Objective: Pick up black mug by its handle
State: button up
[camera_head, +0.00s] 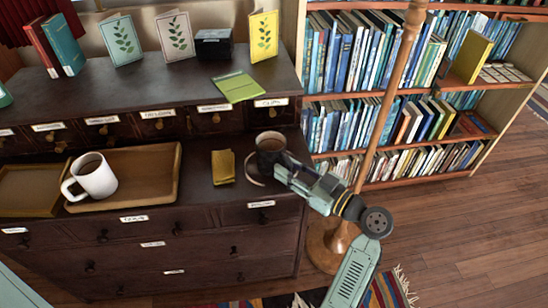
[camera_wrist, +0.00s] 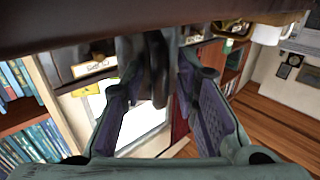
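The black mug (camera_head: 270,144) stands upright on the dark wooden cabinet top, with brown contents visible inside. Its handle (camera_head: 255,175) seems to point toward the front edge, close to my fingers. My gripper (camera_head: 280,168) is at the mug's front right side. In the wrist view my gripper (camera_wrist: 162,75) has its two fingers apart. The dark mug (camera_wrist: 133,52) and its handle (camera_wrist: 158,70) show between the fingers. I cannot tell whether either finger touches the handle.
A white mug (camera_head: 97,177) stands in a wooden tray (camera_head: 150,160) at left. A small yellow pad (camera_head: 223,167) lies just left of the black mug. A raised cabinet tier (camera_head: 165,85) with small drawers is behind. A wooden pole (camera_head: 385,110) stands right, before bookshelves.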

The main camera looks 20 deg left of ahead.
grip_shut()
dwell(0.3)
jog(key=shift+r, duration=0.15)
dwell(0.4)
